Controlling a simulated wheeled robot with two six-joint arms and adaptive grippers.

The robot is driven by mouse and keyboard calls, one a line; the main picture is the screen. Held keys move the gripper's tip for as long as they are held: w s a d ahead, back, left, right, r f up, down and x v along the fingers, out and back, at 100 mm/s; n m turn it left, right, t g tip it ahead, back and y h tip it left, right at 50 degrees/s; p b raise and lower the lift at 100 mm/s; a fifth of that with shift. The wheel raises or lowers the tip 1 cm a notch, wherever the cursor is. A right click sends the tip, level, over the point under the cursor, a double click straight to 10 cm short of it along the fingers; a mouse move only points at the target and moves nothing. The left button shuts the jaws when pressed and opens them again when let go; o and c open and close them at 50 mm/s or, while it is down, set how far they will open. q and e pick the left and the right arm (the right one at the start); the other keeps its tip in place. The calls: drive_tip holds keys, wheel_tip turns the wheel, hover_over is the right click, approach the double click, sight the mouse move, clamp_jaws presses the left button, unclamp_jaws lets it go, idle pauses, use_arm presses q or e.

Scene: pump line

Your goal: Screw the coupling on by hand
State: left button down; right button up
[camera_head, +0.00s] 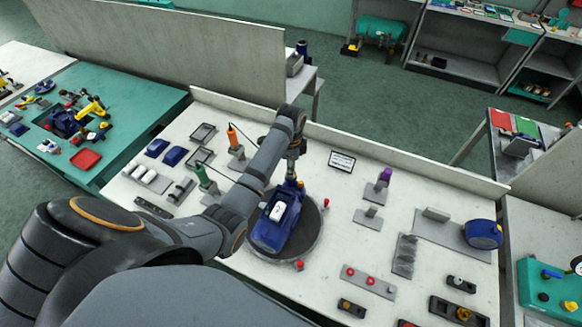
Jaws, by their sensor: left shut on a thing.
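A blue pump unit (270,234) with a white block (278,211) on top rests on a round dark turntable (308,229) in the middle of the bench. My left arm reaches in over the bench from the left. My left gripper (293,174) points down at the far end of the pump and is shut on a small part there, taken to be the coupling. The fingers mostly hide this part, so its seating and tilt cannot be told. My right gripper is not in view.
The pale bench (330,190) has screwdrivers in stands and trays at left. A label stand (342,161), fixtures and a blue motor (483,234) are at right. Red knobs stand around the turntable. A low wall backs the bench. A green table (135,105) is at left.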

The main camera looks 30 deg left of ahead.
use_arm(q)
drive_tip(key=shift+m, duration=0.5)
drive_tip(key=m, duration=0.3)
drive_tip(key=m, duration=0.3)
drive_tip(key=shift+m, duration=0.4)
drive_tip(key=c, duration=1.3)
unclamp_jaws()
